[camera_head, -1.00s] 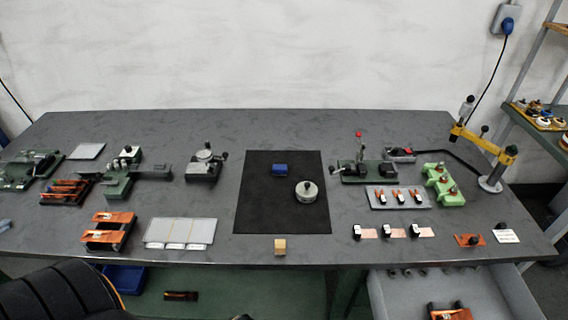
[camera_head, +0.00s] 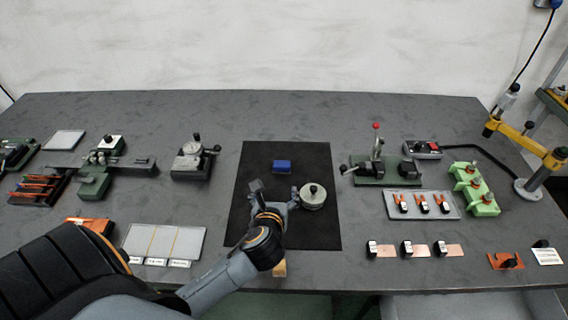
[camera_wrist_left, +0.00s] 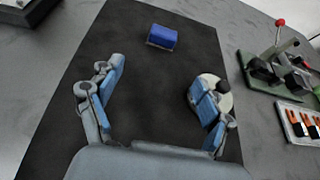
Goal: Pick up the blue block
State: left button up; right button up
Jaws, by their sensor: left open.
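The blue block (camera_head: 282,166) lies on the black mat (camera_head: 318,232), near its far edge. My right gripper is in neither view.
A round grey weight with a dark knob (camera_head: 312,197) stands on the mat beside my left gripper's right finger, which partly covers it in the wrist view. A green fixture with a red-tipped lever (camera_head: 377,168) stands right of the mat.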

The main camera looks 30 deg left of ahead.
aim_at(281, 170)
pick_arm(q)
jog(key=shift+w+a+f, duration=0.1)
jog(key=shift+w+a, duration=0.05)
jog(key=shift+w, duration=0.2)
jog(key=shift+w+a, duration=0.1)
jog(key=x, duration=0.3)
jog(key=shift+w+a, duration=0.15)
jog(key=shift+w, duration=0.3)
jog(key=x, duration=0.2)
jog(key=shift+w+a+f, duration=0.1)
jog(key=shift+w+f, duration=0.1)
jog(key=shift+w+a+f, duration=0.25)
jog(key=shift+w, duration=0.25)
jog(key=x, duration=0.3)
jog(key=shift+w+f+p, duration=0.2)
jog(key=shift+f+p, duration=0.05)
jog(key=shift+p, duration=0.05)
jog(key=shift+w+a+f, duration=0.15)
jog(key=shift+w, duration=0.1)
jog(key=c, duration=1.2)
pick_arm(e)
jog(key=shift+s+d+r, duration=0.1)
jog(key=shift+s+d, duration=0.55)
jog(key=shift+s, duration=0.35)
